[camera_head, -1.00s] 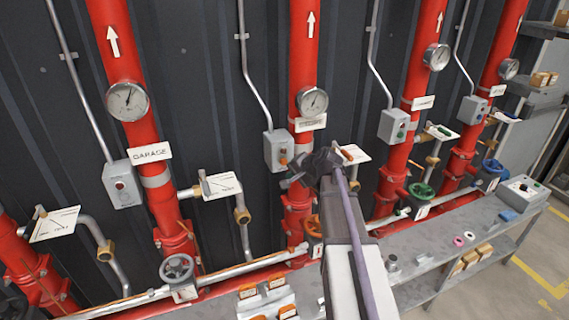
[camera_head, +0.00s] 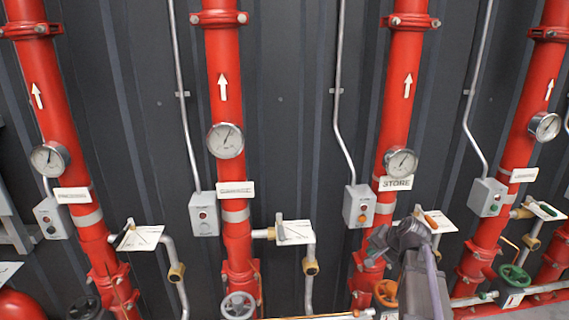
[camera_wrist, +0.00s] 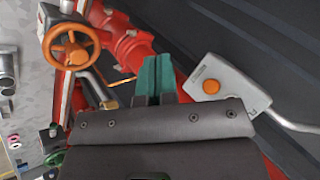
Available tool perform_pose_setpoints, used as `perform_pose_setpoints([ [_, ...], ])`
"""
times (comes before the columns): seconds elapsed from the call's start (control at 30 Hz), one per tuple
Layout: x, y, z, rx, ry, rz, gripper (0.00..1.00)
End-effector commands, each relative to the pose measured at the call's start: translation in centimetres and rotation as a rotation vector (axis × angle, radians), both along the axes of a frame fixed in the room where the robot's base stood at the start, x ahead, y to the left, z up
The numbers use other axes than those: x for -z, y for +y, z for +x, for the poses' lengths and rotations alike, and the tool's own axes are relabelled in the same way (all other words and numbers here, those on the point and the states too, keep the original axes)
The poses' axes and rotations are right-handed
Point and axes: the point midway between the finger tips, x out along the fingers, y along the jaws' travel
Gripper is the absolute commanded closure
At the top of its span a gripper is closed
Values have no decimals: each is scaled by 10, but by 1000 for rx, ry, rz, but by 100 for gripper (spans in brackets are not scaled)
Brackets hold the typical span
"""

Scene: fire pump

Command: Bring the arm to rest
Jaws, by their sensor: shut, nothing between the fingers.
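My arm (camera_head: 425,282) reaches up from the bottom right of the head view. Its dark wrist end is in front of the red pipe marked STORE (camera_head: 397,184); the fingertips cannot be made out there. In the wrist view my gripper (camera_wrist: 155,70) shows as two teal fingers, shut together and empty. They overlap the red pipe in the picture, between an orange handwheel (camera_wrist: 70,48) and a grey box with an orange button (camera_wrist: 211,86). I cannot tell the gap to the pipe.
Several red pipes stand against a dark ribbed wall, with gauges (camera_head: 226,140), grey button boxes (camera_head: 203,213) and valves with white plates (camera_head: 295,232). A grey handwheel (camera_head: 239,305) and a green one (camera_head: 514,278) stick out low down.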

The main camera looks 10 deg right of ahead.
Motion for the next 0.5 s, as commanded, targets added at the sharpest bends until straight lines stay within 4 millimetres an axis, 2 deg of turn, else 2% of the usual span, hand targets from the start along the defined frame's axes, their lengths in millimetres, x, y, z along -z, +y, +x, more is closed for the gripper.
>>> perform_pose_setpoints([
  [0.03,19,19,-31,-96,79,-72,100],
  [0.2,95,105,-135,-510,385,-355,100],
  [0.3,124,147,-180,-677,488,-484,100],
  [0.4,134,178,-188,-752,480,-524,100],
  [0.5,133,189,-184,-775,472,-530,100],
])
